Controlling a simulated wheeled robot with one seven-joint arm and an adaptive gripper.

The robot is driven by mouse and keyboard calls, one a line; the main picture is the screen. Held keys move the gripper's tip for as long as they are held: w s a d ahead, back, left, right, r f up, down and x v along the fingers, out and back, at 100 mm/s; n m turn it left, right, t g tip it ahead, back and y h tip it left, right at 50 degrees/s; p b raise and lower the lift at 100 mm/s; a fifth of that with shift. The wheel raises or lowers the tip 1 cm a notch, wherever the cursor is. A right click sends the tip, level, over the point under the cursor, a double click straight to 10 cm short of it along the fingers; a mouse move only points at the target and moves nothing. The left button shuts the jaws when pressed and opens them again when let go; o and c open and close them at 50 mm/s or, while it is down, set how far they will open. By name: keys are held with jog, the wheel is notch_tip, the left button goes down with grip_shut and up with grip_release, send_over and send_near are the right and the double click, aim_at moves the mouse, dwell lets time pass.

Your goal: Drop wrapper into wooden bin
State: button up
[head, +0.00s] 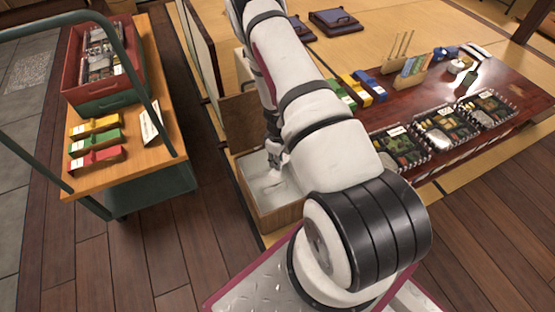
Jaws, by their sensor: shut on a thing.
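The wooden bin (282,219) stands on the floor at the middle of the head view, open at the top with a pale inside. My gripper (275,164) points down over the bin's opening, partly hidden by my own arm. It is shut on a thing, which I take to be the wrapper. A small pale, greyish shape (272,184) shows just below the fingers against the pale inside. Its outline is hard to make out, and I cannot tell whether it touches the bin's inside.
A low dark wooden table (440,110) with several packed trays and colored boxes stands at the right. A wooden cart (130,177) with a red crate (72,94) and colored packets stands at the left. An upright brown panel (239,121) rises behind the bin. Floorboards between cart and bin are clear.

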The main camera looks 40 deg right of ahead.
jog(key=o, duration=0.7)
jog(key=shift+o, duration=0.2)
notch_tip(320, 180, up, 12)
dwell(0.6)
